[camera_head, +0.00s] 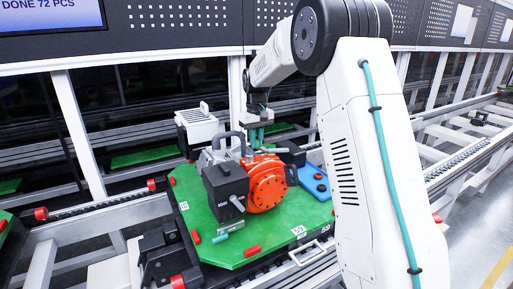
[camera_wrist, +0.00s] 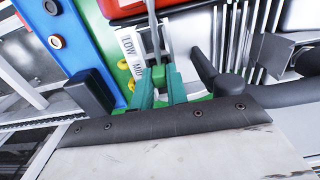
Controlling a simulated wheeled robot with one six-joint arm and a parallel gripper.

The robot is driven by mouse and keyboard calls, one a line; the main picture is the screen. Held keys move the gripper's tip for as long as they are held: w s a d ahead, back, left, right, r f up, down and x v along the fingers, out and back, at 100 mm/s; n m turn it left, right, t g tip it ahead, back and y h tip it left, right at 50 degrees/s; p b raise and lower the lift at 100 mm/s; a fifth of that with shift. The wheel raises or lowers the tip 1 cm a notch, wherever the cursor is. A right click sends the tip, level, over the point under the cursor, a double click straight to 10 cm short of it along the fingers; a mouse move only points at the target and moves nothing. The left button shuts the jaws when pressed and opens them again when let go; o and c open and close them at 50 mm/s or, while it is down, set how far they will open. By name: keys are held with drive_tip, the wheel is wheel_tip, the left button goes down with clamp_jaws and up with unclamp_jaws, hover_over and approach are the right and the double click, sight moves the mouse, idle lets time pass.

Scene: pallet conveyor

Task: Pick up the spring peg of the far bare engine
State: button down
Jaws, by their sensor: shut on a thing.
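The engine (camera_head: 264,184), with an orange round cover and a black box on its front left, sits on a green pallet (camera_head: 270,246). My gripper (camera_head: 257,141) points down just behind the engine, above the pallet. In the wrist view its two teal fingers (camera_wrist: 163,88) are closed on a small green piece, which I take for the spring peg (camera_wrist: 158,76). Most of the peg is hidden between the fingers. Whether it is clear of its seat cannot be told. Another teal peg-like piece (camera_head: 229,228) lies at the pallet's front left.
A blue tray (camera_head: 306,174) with dark round parts lies right of the engine. A white box with a handle (camera_head: 197,124) stands behind left. Red clips (camera_head: 252,251) line the pallet. The conveyor rail (camera_head: 460,160) runs at right. Engine parts crowd the fingers closely.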

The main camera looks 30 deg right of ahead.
wheel_tip(320, 180, up, 15)
idle(0.8)
idle(0.5)
